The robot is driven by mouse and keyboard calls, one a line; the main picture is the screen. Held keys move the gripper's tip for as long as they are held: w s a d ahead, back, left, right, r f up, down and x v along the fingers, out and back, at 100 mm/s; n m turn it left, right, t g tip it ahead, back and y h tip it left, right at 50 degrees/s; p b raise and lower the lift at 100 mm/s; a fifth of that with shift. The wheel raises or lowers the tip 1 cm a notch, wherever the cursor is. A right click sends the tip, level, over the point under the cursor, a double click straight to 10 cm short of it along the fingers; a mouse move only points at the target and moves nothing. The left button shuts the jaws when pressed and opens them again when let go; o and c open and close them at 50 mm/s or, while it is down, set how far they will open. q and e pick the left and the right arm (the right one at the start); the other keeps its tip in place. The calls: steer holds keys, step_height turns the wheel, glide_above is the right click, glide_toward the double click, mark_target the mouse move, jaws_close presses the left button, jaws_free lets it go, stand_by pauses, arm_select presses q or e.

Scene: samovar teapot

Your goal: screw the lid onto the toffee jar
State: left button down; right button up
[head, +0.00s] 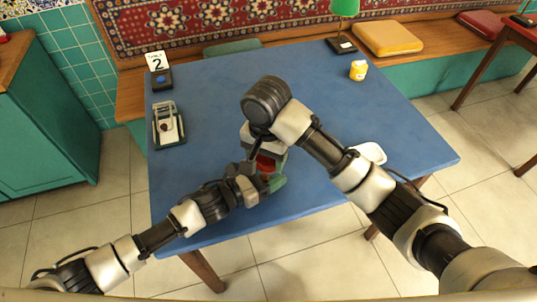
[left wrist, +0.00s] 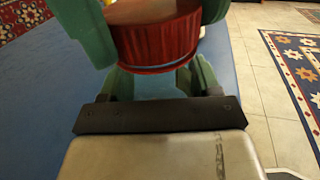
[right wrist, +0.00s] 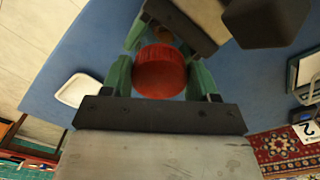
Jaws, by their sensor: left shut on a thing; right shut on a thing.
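The red ribbed lid (right wrist: 160,72) sits between the green fingers of my right gripper (right wrist: 158,80), which is shut on it from above. The lid also shows in the left wrist view (left wrist: 155,38) and, partly covered, in the head view (head: 265,163). My left gripper (left wrist: 160,82) is shut just below the lid, at the near part of the table. The toffee jar is mostly hidden by the grippers and lid, so I cannot tell whether the lid is seated on its rim.
The blue table (head: 210,110) is clear at the back middle. A white dish (head: 371,152) lies right of my grippers, partly behind my right arm. A yellow pot (head: 358,70), a lamp (head: 342,42), a number sign (head: 157,61) and a green-framed stand (head: 168,125) stand farther off.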

steer(key=shift+m, duration=0.7)
steer(key=o, duration=0.9)
steer(key=shift+r, duration=0.1)
steer(key=shift+r, duration=2.2)
steer(key=shift+c, duration=0.5)
